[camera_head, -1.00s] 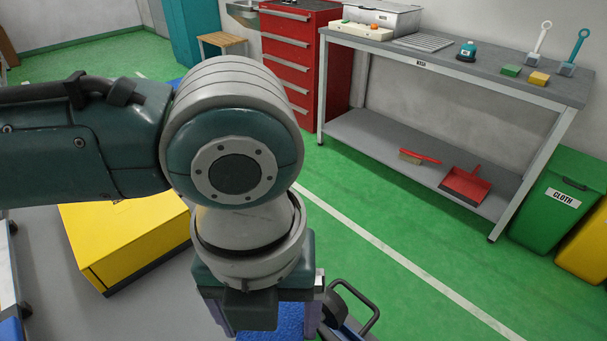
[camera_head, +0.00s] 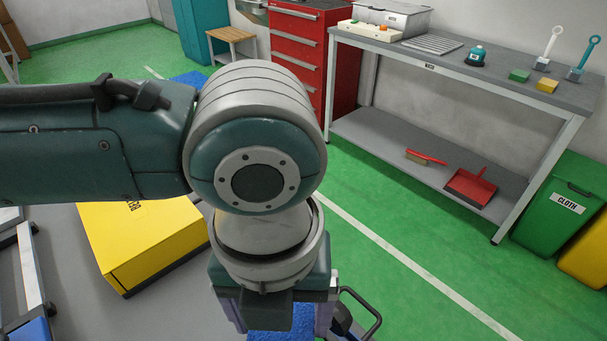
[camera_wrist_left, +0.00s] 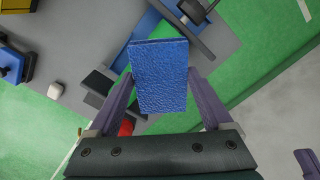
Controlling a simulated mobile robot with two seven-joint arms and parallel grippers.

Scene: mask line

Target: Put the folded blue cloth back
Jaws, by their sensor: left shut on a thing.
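The folded blue cloth (camera_wrist_left: 160,75) is a textured blue block between the purple fingers of my left gripper (camera_wrist_left: 161,98) in the left wrist view. The gripper is shut on it, one finger at each side. In the head view, only part of the cloth (camera_head: 268,318) shows below my left wrist, at the picture's bottom edge; my arm hides the rest.
A grey workbench (camera_head: 395,145) stands at the right, with tools on top and a red dustpan (camera_head: 470,187) on its lower shelf. A green bin (camera_head: 560,210) labelled CLOTH stands beside it. A yellow box (camera_head: 150,235) is at the left. Open green floor lies between.

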